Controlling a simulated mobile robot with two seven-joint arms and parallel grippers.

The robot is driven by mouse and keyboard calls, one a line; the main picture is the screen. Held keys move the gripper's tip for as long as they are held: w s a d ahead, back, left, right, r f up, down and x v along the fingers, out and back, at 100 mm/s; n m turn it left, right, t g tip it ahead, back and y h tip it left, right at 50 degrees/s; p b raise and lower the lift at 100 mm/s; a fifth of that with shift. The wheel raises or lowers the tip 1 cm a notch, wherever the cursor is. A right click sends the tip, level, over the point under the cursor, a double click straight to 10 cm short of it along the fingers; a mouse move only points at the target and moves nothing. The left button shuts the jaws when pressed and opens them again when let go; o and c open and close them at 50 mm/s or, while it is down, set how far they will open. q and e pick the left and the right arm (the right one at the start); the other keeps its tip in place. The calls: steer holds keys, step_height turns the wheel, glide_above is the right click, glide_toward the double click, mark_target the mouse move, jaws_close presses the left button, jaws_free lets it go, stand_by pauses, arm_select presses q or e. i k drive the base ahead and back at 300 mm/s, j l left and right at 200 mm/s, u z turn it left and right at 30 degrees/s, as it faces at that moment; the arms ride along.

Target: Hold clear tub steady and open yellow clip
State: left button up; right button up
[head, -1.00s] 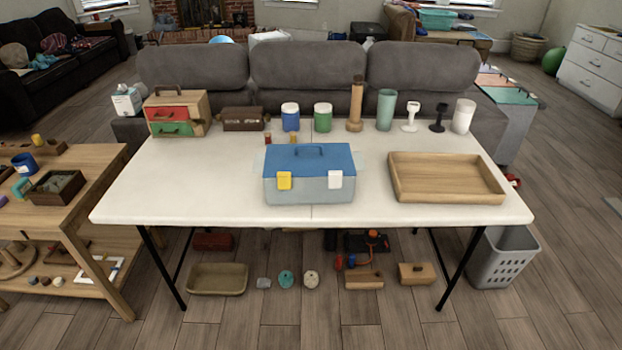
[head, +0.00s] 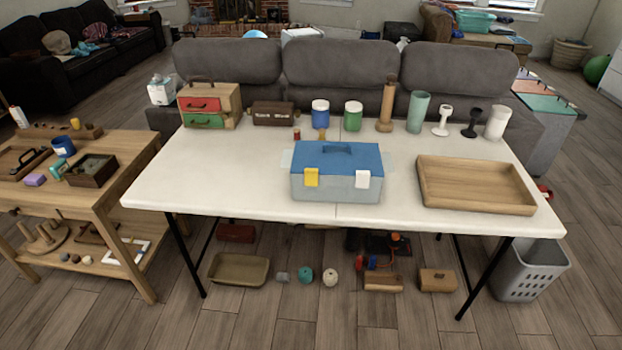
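The clear tub (head: 336,186) stands on the white table near its front edge, at the middle. Its body is greyish and see-through, and a blue lid (head: 338,158) with a handle covers it. The yellow clip (head: 311,177) is on the front left of the tub, lying flat against it across the lid's edge. A white clip (head: 362,179) is on the front right. Neither of my grippers shows in the head view, and nothing touches the tub.
A wooden tray (head: 476,186) lies on the table (head: 240,187) right of the tub. Jars, a mill, cups and a small drawer box (head: 209,104) line the back. A wooden side table (head: 110,180) stands left. The table is bare left of the tub.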

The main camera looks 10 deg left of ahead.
mark_target(311, 174)
steer(key=i+l+u, duration=0.1)
steer(key=l, duration=1.55)
steer(key=l+u, duration=0.1)
steer(key=u, duration=0.25)
steer(key=i+l+u, duration=0.1)
steer(key=u, duration=0.3)
steer(key=l+u, duration=0.1)
steer(key=u, duration=0.25)
steer(key=i+l, duration=0.7)
